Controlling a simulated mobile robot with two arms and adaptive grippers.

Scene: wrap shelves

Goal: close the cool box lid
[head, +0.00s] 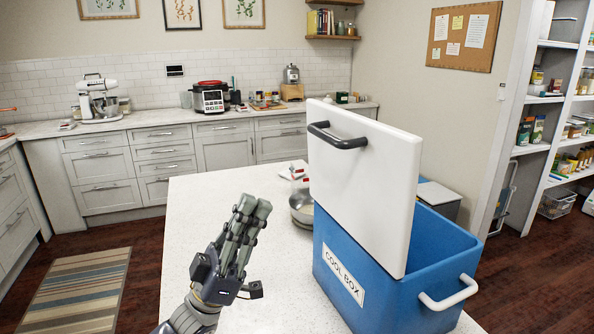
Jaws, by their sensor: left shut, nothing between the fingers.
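The blue cool box (390,297) stands on the white speckled counter at the right, with a "COOL BOX" label on its front side and a white handle at its right end. Its white lid (365,190) stands open, nearly upright, with a dark grey handle (337,136) on the face turned to the left. My left gripper (250,208) is shut and empty. It shows to the left of the box and lid, over the counter, with its fingers pointing up and a clear gap to the lid. My right gripper is not in view.
The counter (205,230) is bare around my left gripper. A metal bowl (302,207) stands behind the lid's left edge, partly hidden. Kitchen cabinets with appliances line the back wall. Pantry shelves (548,100) stand at the far right.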

